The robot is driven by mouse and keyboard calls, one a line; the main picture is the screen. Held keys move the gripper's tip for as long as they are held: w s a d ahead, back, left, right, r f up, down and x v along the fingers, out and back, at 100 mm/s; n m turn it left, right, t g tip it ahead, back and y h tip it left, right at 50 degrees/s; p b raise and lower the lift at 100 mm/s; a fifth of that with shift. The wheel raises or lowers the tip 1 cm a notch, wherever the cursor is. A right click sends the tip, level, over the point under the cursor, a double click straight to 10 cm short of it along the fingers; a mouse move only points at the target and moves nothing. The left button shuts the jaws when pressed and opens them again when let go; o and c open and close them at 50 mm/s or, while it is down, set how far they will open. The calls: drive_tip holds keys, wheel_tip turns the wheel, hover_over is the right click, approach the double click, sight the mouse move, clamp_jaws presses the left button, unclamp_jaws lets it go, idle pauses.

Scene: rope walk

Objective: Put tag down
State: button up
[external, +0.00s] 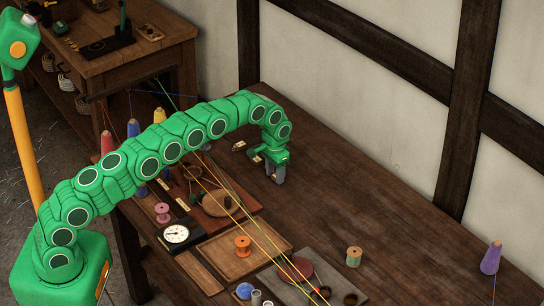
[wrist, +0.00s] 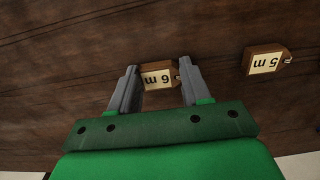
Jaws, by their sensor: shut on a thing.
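The wooden tag marked "6 m" (wrist: 156,78) sits between the two grey fingers of my gripper (wrist: 158,73), which is shut on it. In the wrist view its lettering is upside down. In the external view my gripper (external: 277,179) points down at the dark bench top (external: 350,205), near its wall side, and I cannot make out the tag there. Whether the tag touches the wood cannot be told. A second tag, marked "5 m" (wrist: 265,61), lies on the wood to the right in the wrist view, apart from my gripper.
A dial gauge (external: 176,235), a pink spool (external: 162,212) and an orange spool (external: 243,245) stand on the left side. Taut cords (external: 241,211) run across the bench. A green-tan spool (external: 354,256) and a purple cone (external: 491,258) stand at right. Bench right of my gripper is clear.

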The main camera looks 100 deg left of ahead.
drive_tip(key=shift+f, duration=0.1)
drive_tip(key=o, duration=1)
wheel_tip(320, 180, up, 12)
drive_tip(key=shift+r, duration=0.15)
